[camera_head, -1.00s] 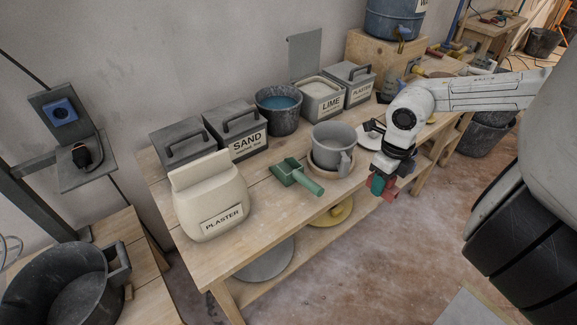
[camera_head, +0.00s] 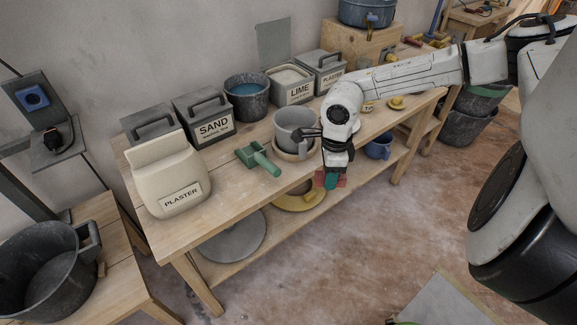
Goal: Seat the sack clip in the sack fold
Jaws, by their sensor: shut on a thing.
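The cream sack labelled PLASTER (camera_head: 172,180) stands upright at the left front of the workbench, with its folded top (camera_head: 155,148) facing up. My gripper (camera_head: 333,178) is beyond the front edge of the bench, well to the right of the sack and pointing down. It is shut on a small piece, which I take to be the sack clip (camera_head: 331,181). Teal and red show at the fingertips, and I cannot tell exactly which part is the clip. The clip is apart from the sack.
Behind are the SAND box (camera_head: 203,122), a bucket of blue liquid (camera_head: 247,97) and the LIME box (camera_head: 293,86). The front strip of the workbench (camera_head: 222,190) is clear.

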